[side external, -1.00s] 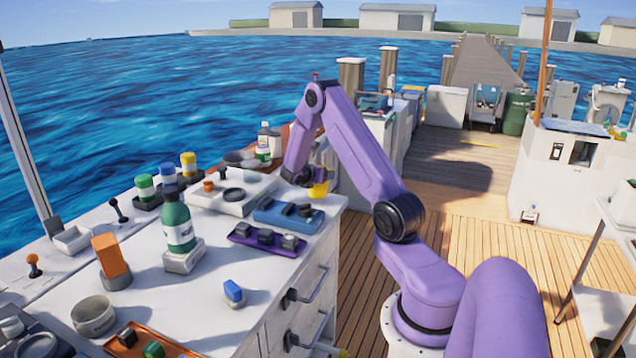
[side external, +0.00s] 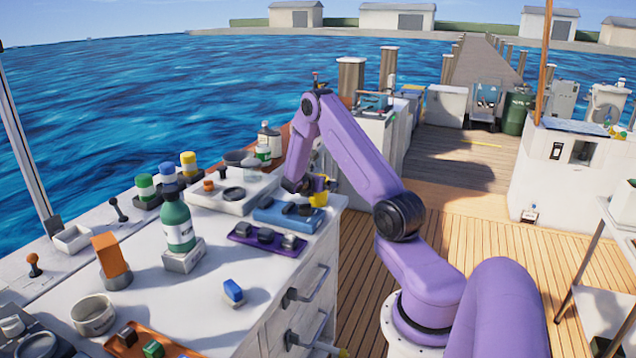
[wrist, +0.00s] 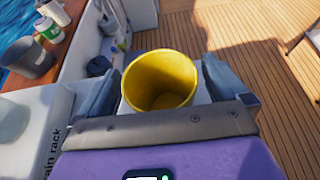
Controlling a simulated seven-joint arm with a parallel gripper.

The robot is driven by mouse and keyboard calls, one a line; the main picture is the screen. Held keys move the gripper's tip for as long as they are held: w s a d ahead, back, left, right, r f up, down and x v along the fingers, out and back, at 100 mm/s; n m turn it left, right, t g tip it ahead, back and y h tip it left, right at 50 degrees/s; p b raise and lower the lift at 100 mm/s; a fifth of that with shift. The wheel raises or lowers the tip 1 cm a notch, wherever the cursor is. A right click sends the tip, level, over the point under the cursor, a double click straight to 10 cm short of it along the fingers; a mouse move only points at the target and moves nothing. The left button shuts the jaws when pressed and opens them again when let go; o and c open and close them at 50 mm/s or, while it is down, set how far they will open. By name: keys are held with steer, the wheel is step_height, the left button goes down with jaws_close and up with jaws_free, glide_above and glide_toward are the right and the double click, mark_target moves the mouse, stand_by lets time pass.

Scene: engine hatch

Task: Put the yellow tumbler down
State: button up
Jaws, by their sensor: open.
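The yellow tumbler (side external: 319,199) is upright near the far right corner of the white counter (side external: 215,275), beside the blue tray. In the wrist view the tumbler (wrist: 160,78) shows from above, empty inside, between my two fingers. My gripper (side external: 314,187) is open around it, with a finger on each side and narrow gaps visible between fingers and tumbler. The tumbler's base is mostly hidden, so its contact with the surface below is hard to see.
The blue tray (side external: 270,217) with dark items lies just left of the tumbler. A purple tray (side external: 240,236) is nearer. White and green bottles (side external: 263,152) and a grey cup (wrist: 28,60) stand behind. The counter's right edge drops to the wooden deck.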

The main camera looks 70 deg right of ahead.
steer(key=v, duration=1.2)
steer(key=shift+a+r, duration=0.2)
steer(key=shift+a, duration=0.1)
steer(key=s+a+r+m+t+y, duration=0.1)
steer(key=s+a+r+m+y, duration=0.15)
steer(key=a, duration=0.85)
steer(key=s+a+r+m+t+y, duration=0.1)
steer(key=s+a+m+y, duration=0.15)
steer(key=a, duration=0.85)
steer(key=s+a+r+g+y, duration=0.1)
steer(key=s+a+y, duration=0.7)
steer(key=s+a, duration=0.9)
steer(key=s+r, duration=0.1)
steer(key=s, duration=0.1)
steer(key=shift+s+a+g+y, duration=0.35)
steer(key=shift+g+y, duration=0.05)
steer(key=shift+r, duration=0.1)
